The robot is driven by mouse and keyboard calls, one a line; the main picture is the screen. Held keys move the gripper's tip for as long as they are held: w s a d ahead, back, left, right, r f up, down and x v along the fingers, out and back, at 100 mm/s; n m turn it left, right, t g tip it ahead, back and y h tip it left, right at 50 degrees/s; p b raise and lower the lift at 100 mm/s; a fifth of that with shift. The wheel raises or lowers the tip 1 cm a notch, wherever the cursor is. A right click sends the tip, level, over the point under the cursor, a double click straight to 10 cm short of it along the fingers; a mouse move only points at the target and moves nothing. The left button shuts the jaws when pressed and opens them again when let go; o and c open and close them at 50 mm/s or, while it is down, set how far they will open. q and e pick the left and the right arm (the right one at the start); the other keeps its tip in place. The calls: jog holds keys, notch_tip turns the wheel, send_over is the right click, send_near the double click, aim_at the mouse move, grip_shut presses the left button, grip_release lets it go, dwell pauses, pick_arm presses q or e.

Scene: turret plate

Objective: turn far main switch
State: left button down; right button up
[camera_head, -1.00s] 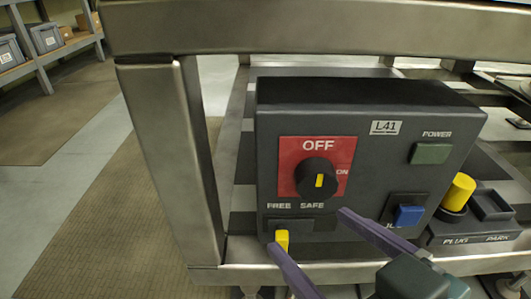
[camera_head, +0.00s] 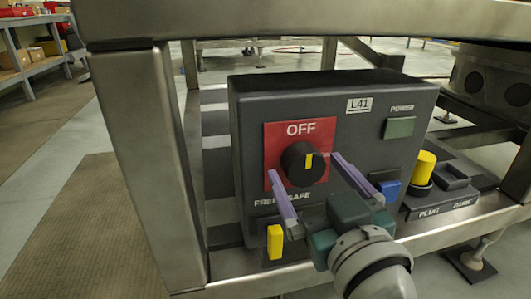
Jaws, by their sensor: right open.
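The main switch (camera_head: 303,163) is a round black knob with a yellow pointer mark on a red plate (camera_head: 277,141) on the front of the dark control box (camera_head: 250,100). Whether the fingertips reach the knob's depth I cannot tell. My left gripper is not in view.
A yellow lever (camera_head: 275,242) stands at the box's lower left, a blue button (camera_head: 390,190) at lower right, and a green power window (camera_head: 399,127) above it. A yellow plug (camera_head: 424,167) sits to the right. A metal post (camera_head: 150,170) and top rail (camera_head: 300,20) frame the box.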

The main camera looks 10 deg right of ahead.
jog(key=shift+w, duration=0.5)
jog(key=shift+c, duration=0.2)
jog(key=c, duration=1.3)
